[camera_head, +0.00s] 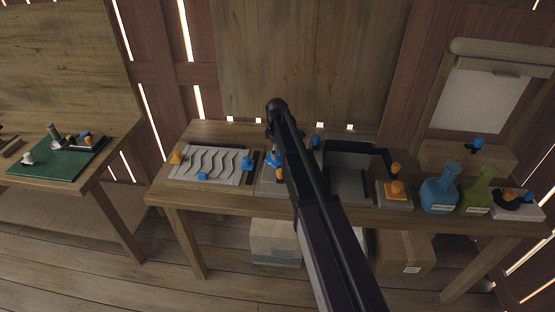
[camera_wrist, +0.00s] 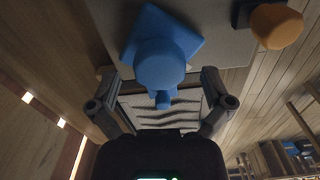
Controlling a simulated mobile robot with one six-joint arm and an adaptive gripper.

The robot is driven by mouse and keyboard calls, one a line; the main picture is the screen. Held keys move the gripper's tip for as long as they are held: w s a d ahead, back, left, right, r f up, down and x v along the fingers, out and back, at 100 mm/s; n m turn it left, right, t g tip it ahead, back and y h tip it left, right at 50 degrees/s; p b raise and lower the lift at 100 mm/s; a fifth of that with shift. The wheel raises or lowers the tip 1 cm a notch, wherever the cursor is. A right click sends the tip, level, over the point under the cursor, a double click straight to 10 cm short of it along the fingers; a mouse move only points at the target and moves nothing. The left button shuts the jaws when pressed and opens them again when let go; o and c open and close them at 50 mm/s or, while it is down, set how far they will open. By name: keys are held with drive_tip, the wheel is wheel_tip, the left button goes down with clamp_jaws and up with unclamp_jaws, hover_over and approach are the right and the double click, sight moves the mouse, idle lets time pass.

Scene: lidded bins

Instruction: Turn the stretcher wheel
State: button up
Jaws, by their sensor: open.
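My gripper (camera_wrist: 158,78) is open, with its two fingers spread on either side of a blue round knob (camera_wrist: 160,64). The knob has a small stub and sits on a blue square plate on a grey block (camera_wrist: 215,45). I cannot tell whether the fingers touch it. An orange knob (camera_wrist: 276,25) is at the block's right in the wrist view. In the head view my arm partly covers this block, and blue parts (camera_head: 273,159) show beside it. No part is labelled as the stretcher wheel, so I cannot tell which one it is.
A grey wavy-ridged panel (camera_head: 210,164) lies left on the table (camera_head: 185,204). To the right are a dark-framed tray (camera_head: 349,183), an orange-knobbed block (camera_head: 396,191), a blue flask (camera_head: 438,193) and a green flask (camera_head: 475,191). A white-sheeted frame (camera_head: 483,100) stands behind.

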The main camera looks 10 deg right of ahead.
drive_tip(key=shift+f+b, duration=0.7)
drive_tip(key=shift+f, duration=0.25)
drive_tip(key=shift+c, duration=0.2)
drive_tip(key=c, duration=1.1)
